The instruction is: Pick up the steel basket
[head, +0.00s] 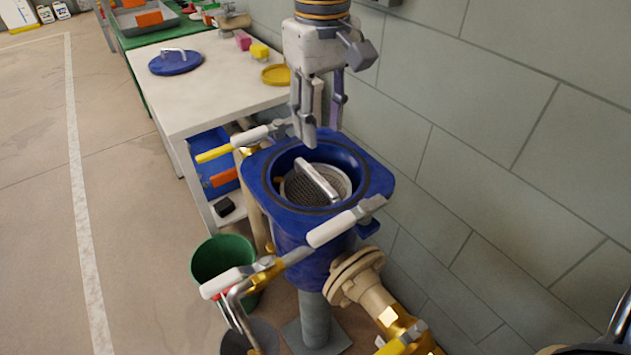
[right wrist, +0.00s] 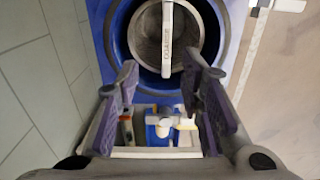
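The steel basket (head: 300,187) is a round mesh cup with a bar handle (head: 317,180) across its top. It sits inside the open blue strainer housing (head: 260,185). My right gripper (head: 318,130) hangs above the far side of the housing, fingers down, apart from the handle. In the right wrist view the basket (right wrist: 205,30) and its handle (right wrist: 167,35) show beyond my right gripper (right wrist: 162,85), whose fingers are spread with nothing between them. The lower part of the basket is hidden in the housing. My left gripper is not in view.
A white table (head: 200,105) behind holds a blue lid (head: 176,62) and a yellow ring-shaped dish (head: 276,75). A green bucket (head: 222,262) stands on the floor at left. White-handled clamps (head: 335,228) stick out around the housing. A block wall (head: 480,130) lies close at right.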

